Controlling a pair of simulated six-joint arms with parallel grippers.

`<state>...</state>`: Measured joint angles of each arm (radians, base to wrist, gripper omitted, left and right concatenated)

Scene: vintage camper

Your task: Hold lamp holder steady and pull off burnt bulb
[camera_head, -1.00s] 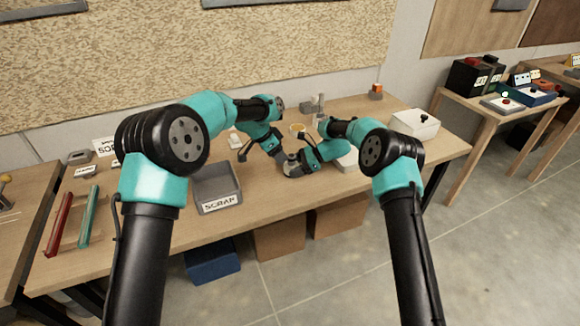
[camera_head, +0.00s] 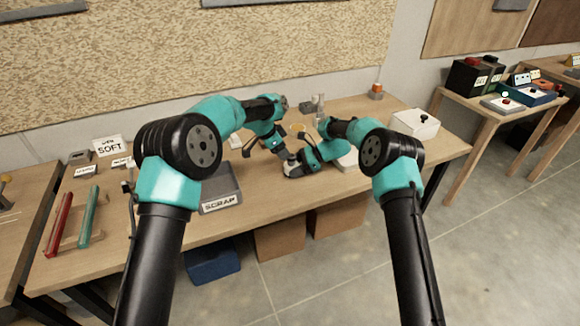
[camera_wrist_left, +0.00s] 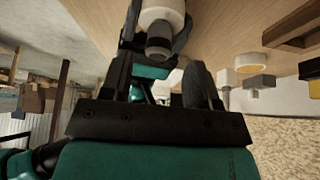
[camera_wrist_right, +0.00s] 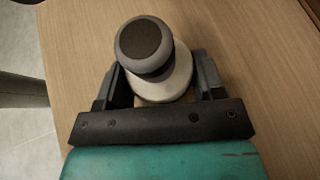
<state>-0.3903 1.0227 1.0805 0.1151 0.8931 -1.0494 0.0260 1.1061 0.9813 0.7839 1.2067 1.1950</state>
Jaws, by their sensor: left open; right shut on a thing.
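The lamp holder is a round cream base (camera_wrist_right: 168,88) on the table, seen in the right wrist view between the fingers of my right gripper (camera_wrist_right: 160,92), which is shut on it. On top of it is the bulb (camera_wrist_right: 145,45), grey with a dark rounded end. In the left wrist view the bulb (camera_wrist_left: 159,38) sticks out of the cream holder (camera_wrist_left: 162,10) toward my left gripper (camera_wrist_left: 158,75). My left gripper is open, with its fingers apart and nothing between them.
A grey scrap bin (camera_head: 220,203) stands left of the grippers. A white box (camera_head: 415,124) stands at the right, and small fittings (camera_head: 318,104) stand behind the grippers. Red (camera_head: 59,225) and green (camera_head: 88,217) bars lie at the far left.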

